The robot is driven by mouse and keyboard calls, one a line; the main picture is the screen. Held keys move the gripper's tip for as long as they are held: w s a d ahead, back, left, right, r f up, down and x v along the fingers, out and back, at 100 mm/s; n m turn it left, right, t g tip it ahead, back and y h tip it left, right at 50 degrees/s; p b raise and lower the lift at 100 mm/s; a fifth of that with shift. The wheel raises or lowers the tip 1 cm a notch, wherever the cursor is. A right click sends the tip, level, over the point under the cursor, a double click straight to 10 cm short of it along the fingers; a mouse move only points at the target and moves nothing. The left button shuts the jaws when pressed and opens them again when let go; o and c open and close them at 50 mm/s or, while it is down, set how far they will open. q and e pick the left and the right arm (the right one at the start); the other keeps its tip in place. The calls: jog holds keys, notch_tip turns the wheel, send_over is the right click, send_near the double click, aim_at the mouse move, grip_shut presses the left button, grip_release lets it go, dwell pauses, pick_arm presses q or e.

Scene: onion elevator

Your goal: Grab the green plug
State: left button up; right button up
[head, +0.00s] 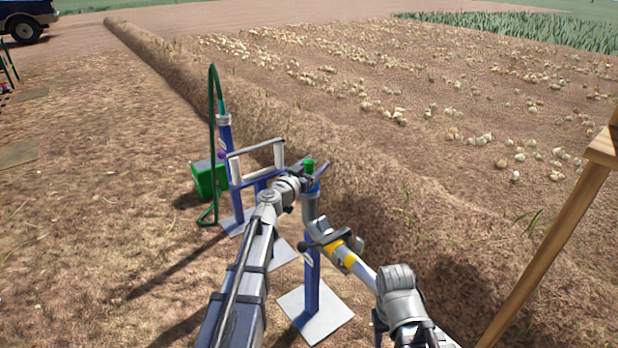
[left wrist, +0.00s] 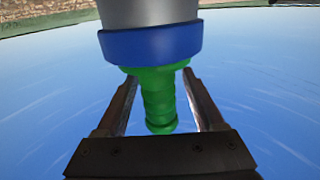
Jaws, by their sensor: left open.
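The green plug (head: 309,164) shows at the top of a blue post, at the tip of my left gripper (head: 305,173). In the left wrist view the green plug (left wrist: 159,98) lies between the two fingers of my left gripper (left wrist: 159,78), with a visible gap on each side. The plug joins a grey cylinder (left wrist: 150,12) with a blue collar (left wrist: 150,44). My left gripper is open around the plug. My right gripper (head: 318,246) is lower, near the blue post; its fingers are too unclear to tell.
A post with a green hose (head: 212,130) stands behind on the left, beside a green box (head: 209,179). A white frame (head: 258,146) is close to my left gripper. A wooden post (head: 555,240) rises at right. An earth ridge (head: 215,92) runs behind; open ground is at left.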

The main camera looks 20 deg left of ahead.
pick_arm(q)
grip_shut()
dwell(0.6)
